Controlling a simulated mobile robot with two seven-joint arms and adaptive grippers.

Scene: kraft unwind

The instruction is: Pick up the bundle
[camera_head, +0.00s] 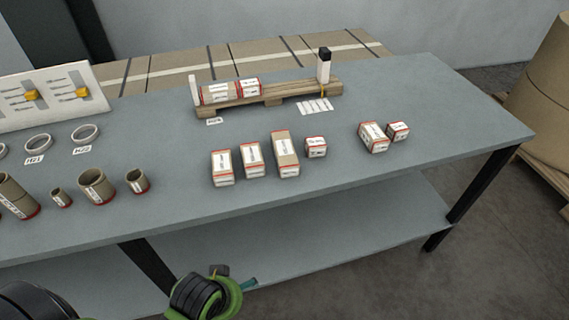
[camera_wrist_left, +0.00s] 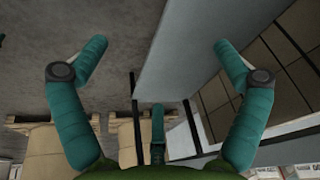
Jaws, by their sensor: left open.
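Several kraft-coloured bundles with white labels and red edges lie on the grey table; I cannot tell which one is meant. A row in the middle has a left bundle (camera_head: 222,168), a second (camera_head: 252,159), a longer third (camera_head: 285,155) and a small one (camera_head: 316,147). To the right are a bundle (camera_head: 374,137) and a small one (camera_head: 397,131). My left gripper (camera_wrist_left: 160,48) is open and empty in the left wrist view, its teal fingers spread. In the head view, a green and black part of my arm shows below the table's front edge. My right gripper is not seen.
Kraft tubes (camera_head: 97,186) and rings (camera_head: 85,133) stand left, near a slider panel (camera_head: 54,95). The table's right end is clear.

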